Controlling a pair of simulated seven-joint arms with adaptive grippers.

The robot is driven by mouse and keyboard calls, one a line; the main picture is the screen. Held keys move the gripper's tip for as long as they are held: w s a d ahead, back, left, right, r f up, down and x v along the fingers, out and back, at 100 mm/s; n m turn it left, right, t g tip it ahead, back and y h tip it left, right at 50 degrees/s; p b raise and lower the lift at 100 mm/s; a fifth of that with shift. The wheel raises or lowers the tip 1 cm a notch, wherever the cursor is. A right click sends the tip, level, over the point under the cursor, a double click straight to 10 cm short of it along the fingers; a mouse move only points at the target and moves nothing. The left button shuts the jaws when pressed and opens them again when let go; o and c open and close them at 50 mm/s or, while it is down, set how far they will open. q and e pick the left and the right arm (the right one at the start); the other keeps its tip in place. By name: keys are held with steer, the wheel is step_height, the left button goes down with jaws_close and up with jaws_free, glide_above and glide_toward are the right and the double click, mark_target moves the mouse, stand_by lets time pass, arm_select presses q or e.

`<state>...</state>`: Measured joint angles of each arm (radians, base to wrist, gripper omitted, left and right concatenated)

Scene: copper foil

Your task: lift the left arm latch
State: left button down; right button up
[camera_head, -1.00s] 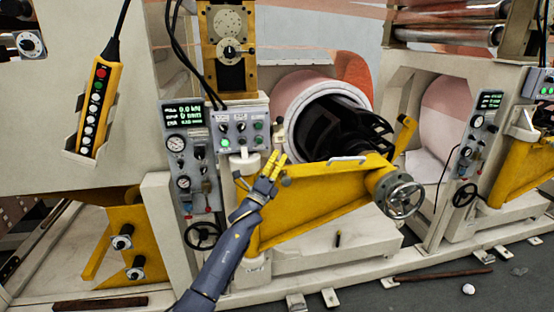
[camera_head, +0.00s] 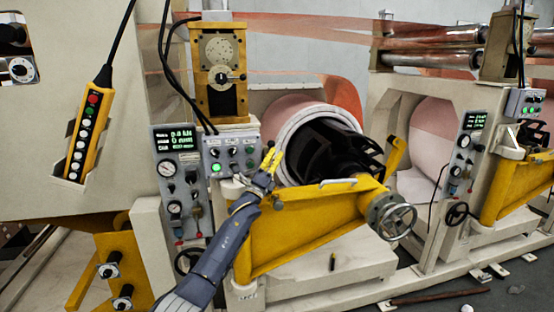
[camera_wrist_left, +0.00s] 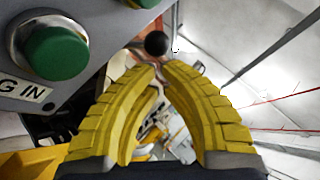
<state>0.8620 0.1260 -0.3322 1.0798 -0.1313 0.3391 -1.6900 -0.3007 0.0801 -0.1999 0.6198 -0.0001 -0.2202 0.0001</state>
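My left gripper (camera_head: 272,158) has its yellow fingers pointing up beside the grey button panel, at the left end of the yellow swing arm (camera_head: 310,225). In the left wrist view its curved fingers (camera_wrist_left: 159,68) converge, with only a narrow space between the tips. A black ball knob (camera_wrist_left: 156,43), possibly the end of the latch, shows just beyond the tips. I cannot tell whether the fingers touch it or its stem. The rest of the latch is hidden or too small to make out. My right gripper is out of view.
The grey button panel (camera_head: 232,154) is close on the left of the gripper; its green button (camera_wrist_left: 57,52) looms in the wrist view. A black core in a roll (camera_head: 330,150) is behind the arm. A handwheel (camera_head: 397,221) is at the arm's right end.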

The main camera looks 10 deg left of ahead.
arm_select(q)
steer(key=shift+w+a+r, duration=0.2)
steer(key=shift+w+r, duration=0.3)
steer(key=shift+r, duration=0.3)
